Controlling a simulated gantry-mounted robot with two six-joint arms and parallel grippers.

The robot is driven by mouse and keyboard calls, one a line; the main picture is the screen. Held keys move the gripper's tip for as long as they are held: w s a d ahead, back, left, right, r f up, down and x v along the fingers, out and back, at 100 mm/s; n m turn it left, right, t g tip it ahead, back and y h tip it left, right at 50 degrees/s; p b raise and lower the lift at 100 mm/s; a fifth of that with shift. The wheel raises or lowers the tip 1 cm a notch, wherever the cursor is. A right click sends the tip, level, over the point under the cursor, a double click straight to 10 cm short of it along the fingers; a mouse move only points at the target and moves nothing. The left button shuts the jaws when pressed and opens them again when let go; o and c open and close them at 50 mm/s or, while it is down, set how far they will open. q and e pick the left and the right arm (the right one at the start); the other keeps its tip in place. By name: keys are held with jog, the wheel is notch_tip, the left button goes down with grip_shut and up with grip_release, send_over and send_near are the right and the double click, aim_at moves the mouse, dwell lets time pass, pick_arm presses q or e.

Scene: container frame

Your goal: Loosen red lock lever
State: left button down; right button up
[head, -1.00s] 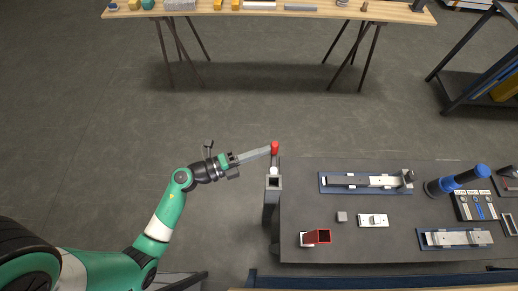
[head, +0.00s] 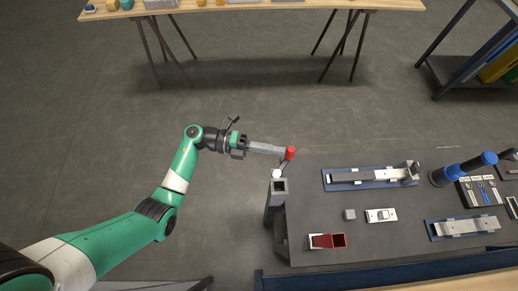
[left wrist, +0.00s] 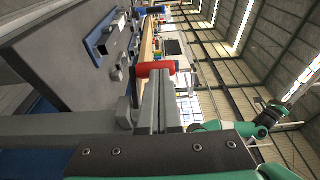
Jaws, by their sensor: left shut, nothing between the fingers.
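The red lock lever (head: 290,153) has a red knob on a short stem. It stands up from the grey bracket (head: 278,186) at the left end of the dark workbench. My left gripper (head: 282,151) is shut and its fingertips are at the knob's left side. In the left wrist view the red knob (left wrist: 155,69) sits right at the ends of the closed fingers (left wrist: 160,90). Whether they touch cannot be told for certain. My right gripper is not in view.
The dark workbench (head: 320,210) holds a red open box (head: 327,241), a small grey block (head: 349,214), a white plate (head: 381,215), blue-based fixtures (head: 370,178) and blue cylinders (head: 470,168). Open floor lies left of the bench. A wooden table (head: 250,5) stands at the far side.

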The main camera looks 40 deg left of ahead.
aim_at(289, 153)
pick_arm(q)
jog(key=shift+w+d+m+g+h+b, duration=0.5)
jog(key=shift+d+m+g+b, duration=0.15)
jog(key=shift+d+g, duration=0.2)
jog(key=shift+w+d+m+g+h+b, duration=0.45)
jog(key=shift+d+m+g+b, duration=0.15)
jog(key=shift+d+g, duration=0.25)
jog(key=shift+d, duration=0.1)
jog(key=shift+a+f, duration=0.1)
jog(key=shift+a, duration=0.1)
jog(key=w+a+b, duration=0.1)
jog(key=a+b, duration=0.3)
jog(key=a, duration=0.9)
jog(key=shift+w+a+b, duration=0.3)
jog(key=shift+b, duration=0.1)
